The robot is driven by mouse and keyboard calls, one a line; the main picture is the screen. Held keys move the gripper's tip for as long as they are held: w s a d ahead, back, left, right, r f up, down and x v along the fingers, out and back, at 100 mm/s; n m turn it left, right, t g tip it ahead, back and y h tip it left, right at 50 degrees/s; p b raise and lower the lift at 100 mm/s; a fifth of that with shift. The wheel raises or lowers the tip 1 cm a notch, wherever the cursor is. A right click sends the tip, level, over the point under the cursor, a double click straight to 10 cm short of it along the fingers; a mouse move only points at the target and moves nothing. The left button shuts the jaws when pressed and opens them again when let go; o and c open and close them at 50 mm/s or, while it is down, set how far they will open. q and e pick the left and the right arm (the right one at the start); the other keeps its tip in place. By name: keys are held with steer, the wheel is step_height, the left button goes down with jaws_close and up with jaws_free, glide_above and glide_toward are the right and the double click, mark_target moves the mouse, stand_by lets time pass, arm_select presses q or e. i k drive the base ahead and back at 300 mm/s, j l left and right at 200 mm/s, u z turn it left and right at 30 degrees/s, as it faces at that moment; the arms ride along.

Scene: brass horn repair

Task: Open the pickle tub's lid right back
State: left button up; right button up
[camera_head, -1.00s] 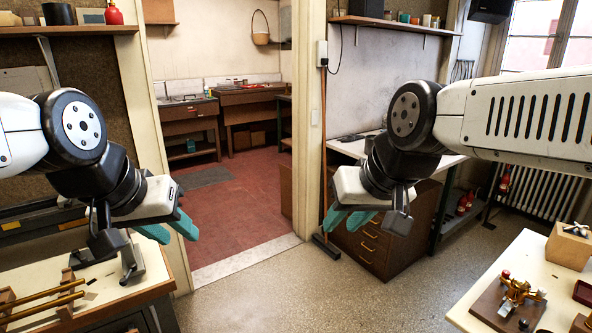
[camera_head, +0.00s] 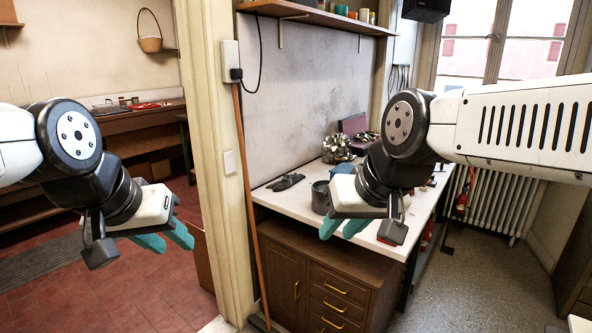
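I cannot make out a pickle tub or its lid with certainty. A grey round container (camera_head: 320,198) stands on the white-topped bench (camera_head: 283,198), partly hidden behind my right gripper. I cannot tell whether it is the tub. My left gripper (camera_head: 166,240) hangs in the air over the red-tiled floor in the left part of the view. Its teal fingers are apart with nothing between them. My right gripper (camera_head: 344,226) hangs in front of the bench, its teal fingers also apart and empty.
A wooden drawer cabinet (camera_head: 335,305) stands under the bench. Dark gloves (camera_head: 285,182) and a pile of metal parts (camera_head: 338,147) lie on top. A door post (camera_head: 218,180) with a broom handle (camera_head: 250,200) divides the rooms. Speckled floor is clear at the right.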

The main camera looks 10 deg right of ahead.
mark_target(345, 168)
steer(key=i+l+z, duration=0.1)
steer(key=i+z, duration=0.15)
steer(key=i, duration=1.5)
